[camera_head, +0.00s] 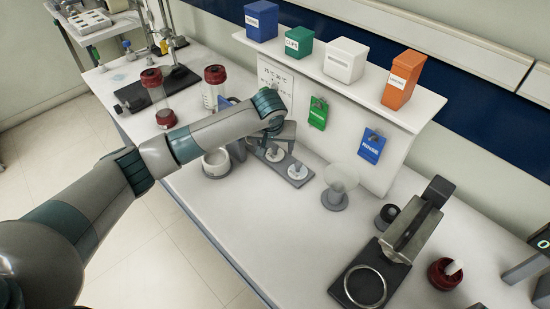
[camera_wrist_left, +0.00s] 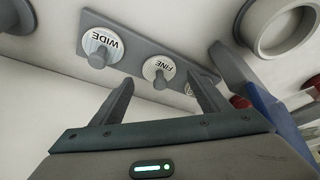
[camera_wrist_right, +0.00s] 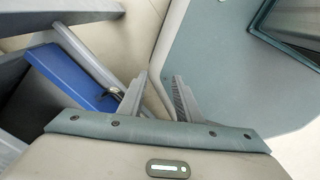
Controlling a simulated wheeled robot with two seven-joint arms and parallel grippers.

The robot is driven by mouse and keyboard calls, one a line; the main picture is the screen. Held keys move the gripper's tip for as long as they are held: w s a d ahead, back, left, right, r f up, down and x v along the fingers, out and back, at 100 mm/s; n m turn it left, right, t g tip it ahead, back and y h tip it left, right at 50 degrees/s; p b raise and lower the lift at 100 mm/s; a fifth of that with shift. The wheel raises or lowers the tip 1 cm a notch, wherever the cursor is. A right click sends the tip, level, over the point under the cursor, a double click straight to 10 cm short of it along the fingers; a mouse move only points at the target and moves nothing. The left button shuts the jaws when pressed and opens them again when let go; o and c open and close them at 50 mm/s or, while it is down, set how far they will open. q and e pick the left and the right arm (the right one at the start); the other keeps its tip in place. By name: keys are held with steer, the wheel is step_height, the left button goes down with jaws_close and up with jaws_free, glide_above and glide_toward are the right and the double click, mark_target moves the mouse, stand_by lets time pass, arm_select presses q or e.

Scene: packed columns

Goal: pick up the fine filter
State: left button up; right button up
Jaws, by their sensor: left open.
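The fine filter (camera_wrist_left: 154,66) is a pale, ridged disc with a grey knob, labelled FINE, on a grey holder bar in the left wrist view. The wide filter (camera_wrist_left: 97,39) sits beside it on the same bar. In the head view, my left gripper (camera_head: 273,142) is over the bar, close to the fine filter (camera_head: 275,154). My right gripper (camera_wrist_right: 158,88) is open and empty, seen in its wrist view.
A clear funnel on a grey base (camera_head: 335,198) stands right of the bar. A white cup (camera_head: 216,163) stands left of it. A shelf (camera_head: 345,82) with coloured boxes rises behind. A grey device with a ring (camera_head: 365,287) is at front right.

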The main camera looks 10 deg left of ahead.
mark_target(275, 151)
arm_select(q)
steer(key=shift+b+x, duration=1.4)
steer(key=shift+b, duration=0.15)
steer(key=shift+s, duration=0.1)
steer(key=c, duration=1.1)
